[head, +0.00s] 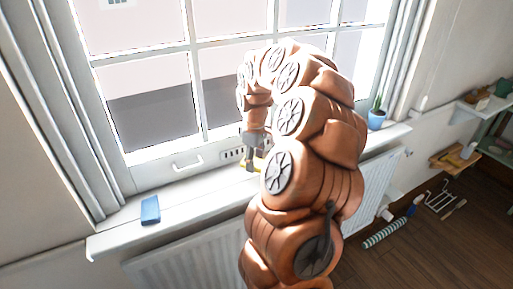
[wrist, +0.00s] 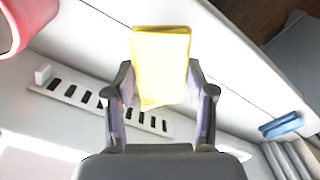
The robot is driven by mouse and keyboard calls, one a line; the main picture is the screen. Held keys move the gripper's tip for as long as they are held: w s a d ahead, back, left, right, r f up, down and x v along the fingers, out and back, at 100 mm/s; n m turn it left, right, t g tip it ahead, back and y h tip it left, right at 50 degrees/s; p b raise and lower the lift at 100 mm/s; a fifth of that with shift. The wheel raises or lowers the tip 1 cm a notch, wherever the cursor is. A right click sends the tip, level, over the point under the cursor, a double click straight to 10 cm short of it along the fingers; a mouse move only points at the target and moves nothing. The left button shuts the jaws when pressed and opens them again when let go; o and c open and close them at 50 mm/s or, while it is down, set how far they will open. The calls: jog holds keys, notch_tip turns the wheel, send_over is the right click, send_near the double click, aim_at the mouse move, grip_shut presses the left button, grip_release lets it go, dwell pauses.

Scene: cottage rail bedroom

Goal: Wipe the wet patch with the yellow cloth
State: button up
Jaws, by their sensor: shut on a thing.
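The yellow cloth (wrist: 160,60) is between the two fingers of my gripper (wrist: 162,88) in the wrist view, and my gripper is shut on it. Its far end sticks out past the fingertips over the white window sill (wrist: 235,75). In the head view my gripper (head: 254,153) is low over the sill (head: 190,197), close to the window frame, partly behind my arm. A little of the yellow cloth (head: 257,167) shows beneath it. I cannot tell whether the cloth touches the sill. I cannot make out the wet patch in either view.
In the wrist view a red rounded thing (wrist: 30,22) is cut off at upper left, near a slotted vent (wrist: 95,105). A radiator (head: 190,268) is below the sill.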

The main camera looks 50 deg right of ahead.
jog(key=shift+r+p, duration=0.5)
jog(key=shift+r, duration=1.6)
jog(key=shift+f, duration=0.1)
